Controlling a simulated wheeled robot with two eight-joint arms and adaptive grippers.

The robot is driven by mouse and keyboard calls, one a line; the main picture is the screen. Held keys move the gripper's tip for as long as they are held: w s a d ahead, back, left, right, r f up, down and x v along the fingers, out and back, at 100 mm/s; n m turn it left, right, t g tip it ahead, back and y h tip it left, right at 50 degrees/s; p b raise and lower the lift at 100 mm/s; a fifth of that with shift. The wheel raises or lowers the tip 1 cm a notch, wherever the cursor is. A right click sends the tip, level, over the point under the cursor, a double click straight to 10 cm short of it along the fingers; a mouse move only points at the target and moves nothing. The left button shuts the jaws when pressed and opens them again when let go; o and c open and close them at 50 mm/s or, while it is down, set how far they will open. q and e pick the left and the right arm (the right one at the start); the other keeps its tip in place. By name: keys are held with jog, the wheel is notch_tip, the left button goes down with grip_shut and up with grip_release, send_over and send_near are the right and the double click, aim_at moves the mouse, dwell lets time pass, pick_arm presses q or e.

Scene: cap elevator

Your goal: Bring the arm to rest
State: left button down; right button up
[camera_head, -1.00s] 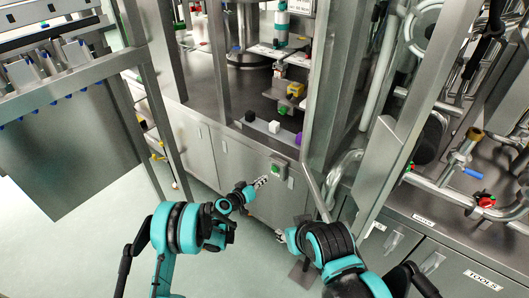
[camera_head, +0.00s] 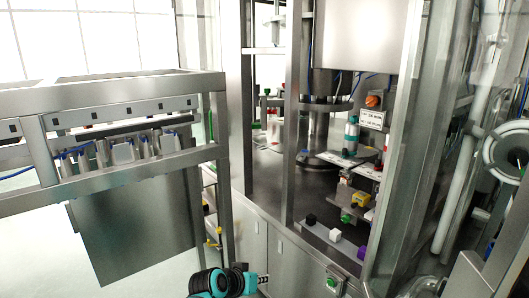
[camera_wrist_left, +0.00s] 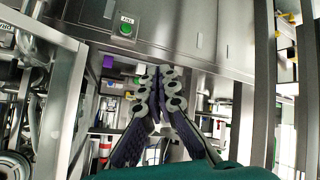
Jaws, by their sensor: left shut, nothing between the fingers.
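My left arm, black and teal, shows at the bottom of the head view. Its gripper (camera_head: 262,279) is in front of the steel cabinet front, left of the green button (camera_head: 332,282). In the left wrist view the two dark, segmented fingers (camera_wrist_left: 166,75) meet at their tips. The gripper is shut with nothing between the fingers. The green button also shows in the left wrist view (camera_wrist_left: 126,29), to the upper left of the fingertips and apart from them. My right gripper is out of view.
A steel machine frame (camera_head: 292,120) stands behind the arm. A black cube (camera_head: 311,219), a white cube (camera_head: 335,235) and a purple cube (camera_head: 361,252) sit on its ledge. A steel rack (camera_head: 120,90) stands at left. Pale floor shows at lower left.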

pick_arm(q)
jog(key=s+a+f+n+y, duration=0.1)
jog(key=s+a+y, duration=0.2)
jog(key=s+a, duration=0.5)
jog(key=s+a+f+n+g+y, duration=0.1)
jog(key=s+a+y, duration=0.1)
jog(key=s+a, duration=0.7)
jog(key=s, duration=0.6)
jog(key=shift+s+n+y, duration=0.35)
jog(key=shift+n+y, duration=0.05)
